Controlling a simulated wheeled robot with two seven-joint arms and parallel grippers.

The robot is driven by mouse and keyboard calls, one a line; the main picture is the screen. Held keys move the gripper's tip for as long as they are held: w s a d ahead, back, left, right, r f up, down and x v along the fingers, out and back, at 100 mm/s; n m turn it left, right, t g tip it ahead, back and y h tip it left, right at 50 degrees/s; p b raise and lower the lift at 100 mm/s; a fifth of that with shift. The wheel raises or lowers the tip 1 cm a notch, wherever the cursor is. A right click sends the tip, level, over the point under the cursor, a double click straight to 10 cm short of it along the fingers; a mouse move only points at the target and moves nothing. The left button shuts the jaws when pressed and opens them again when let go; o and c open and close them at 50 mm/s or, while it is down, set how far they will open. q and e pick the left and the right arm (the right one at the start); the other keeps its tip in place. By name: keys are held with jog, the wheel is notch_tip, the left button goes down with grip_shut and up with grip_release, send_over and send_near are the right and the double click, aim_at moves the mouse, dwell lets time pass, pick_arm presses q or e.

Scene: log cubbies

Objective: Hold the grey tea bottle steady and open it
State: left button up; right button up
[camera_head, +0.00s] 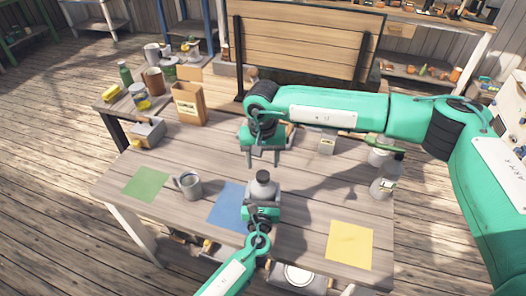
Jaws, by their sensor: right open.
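The grey tea bottle (263,188), with a dark cap on top, stands upright on the table by the right edge of the blue mat (226,204). My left gripper (262,212) comes in from the bottom and is at the bottle's near side, low on its body. The bottle and the gripper's own body hide its fingertips, so its grip does not show clearly. My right gripper (263,162) points down, open and empty, a little above and behind the cap, with its two fingers apart. The cap is on the bottle.
A grey mug (188,186) stands left of the blue mat. A green mat (146,184) and a yellow mat (350,245) lie at the sides. Jars (383,189) stand at the right edge.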

aim_at(263, 175)
jog(key=m, duration=0.5)
jog(key=shift+r, duration=0.1)
jog(key=m, duration=0.2)
jog(key=shift+r+m, duration=0.15)
jog(key=shift+m, duration=0.25)
jog(key=m, duration=0.6)
jog(key=shift+r, duration=0.2)
jog(key=m, duration=0.3)
jog(key=shift+r, duration=0.1)
jog(key=m, duration=0.4)
jog(key=shift+r+m, duration=0.15)
jog(key=shift+m, duration=0.25)
jog(key=m, duration=0.6)
jog(key=shift+r, duration=0.15)
jog(key=m, duration=0.4)
jog(key=shift+r+m, duration=0.2)
jog(key=shift+m, duration=0.2)
jog(key=m, duration=0.4)
jog(key=shift+r+m, duration=0.15)
jog(key=shift+m, duration=0.15)
jog(key=m, duration=0.4)
jog(key=shift+r, duration=0.15)
jog(key=m, duration=0.3)
jog(key=shift+m, duration=0.4)
jog(key=shift+f, duration=3.95)
